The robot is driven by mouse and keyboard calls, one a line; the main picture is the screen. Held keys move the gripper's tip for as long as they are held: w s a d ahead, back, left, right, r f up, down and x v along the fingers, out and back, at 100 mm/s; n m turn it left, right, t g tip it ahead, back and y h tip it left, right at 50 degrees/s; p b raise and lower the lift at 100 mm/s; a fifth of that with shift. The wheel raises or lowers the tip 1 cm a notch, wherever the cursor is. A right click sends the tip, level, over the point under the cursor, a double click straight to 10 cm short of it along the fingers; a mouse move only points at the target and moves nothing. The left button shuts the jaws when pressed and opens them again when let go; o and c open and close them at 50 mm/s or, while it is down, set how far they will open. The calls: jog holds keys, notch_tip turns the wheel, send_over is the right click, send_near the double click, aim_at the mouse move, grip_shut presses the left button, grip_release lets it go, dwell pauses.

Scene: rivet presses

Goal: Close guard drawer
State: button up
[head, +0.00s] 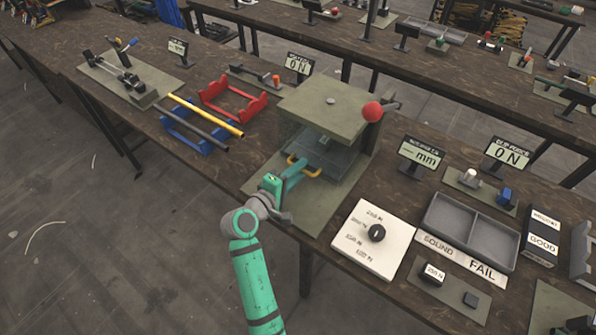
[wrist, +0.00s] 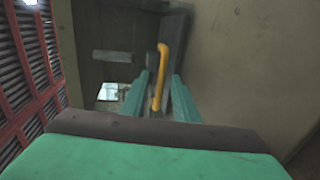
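The guard drawer (head: 338,163) is a bluish, see-through panel low in the front of the press. It appears to stick out a little below the press's olive top. Its yellow handle (head: 314,174) is on the front and also shows upright in the wrist view (wrist: 160,72). My gripper (head: 295,178) reaches the handle from the front left. In the wrist view its two teal fingers (wrist: 160,92) stand on either side of the handle with a narrow gap showing, so it looks open around it. Whether a finger touches the handle is hard to see.
The press (head: 322,106) has a red ball lever (head: 373,111) at its right. A white dial board (head: 374,238) and a grey two-part tray (head: 470,232) lie to the right. Red (head: 232,101) and blue racks stand to the left. The floor in front is clear.

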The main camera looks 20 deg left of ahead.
jog(key=v, duration=1)
jog(key=shift+s+a+r, duration=0.1)
jog(key=shift+s+a, duration=0.1)
jog(key=shift+s, duration=0.2)
jog(key=shift+w, duration=0.1)
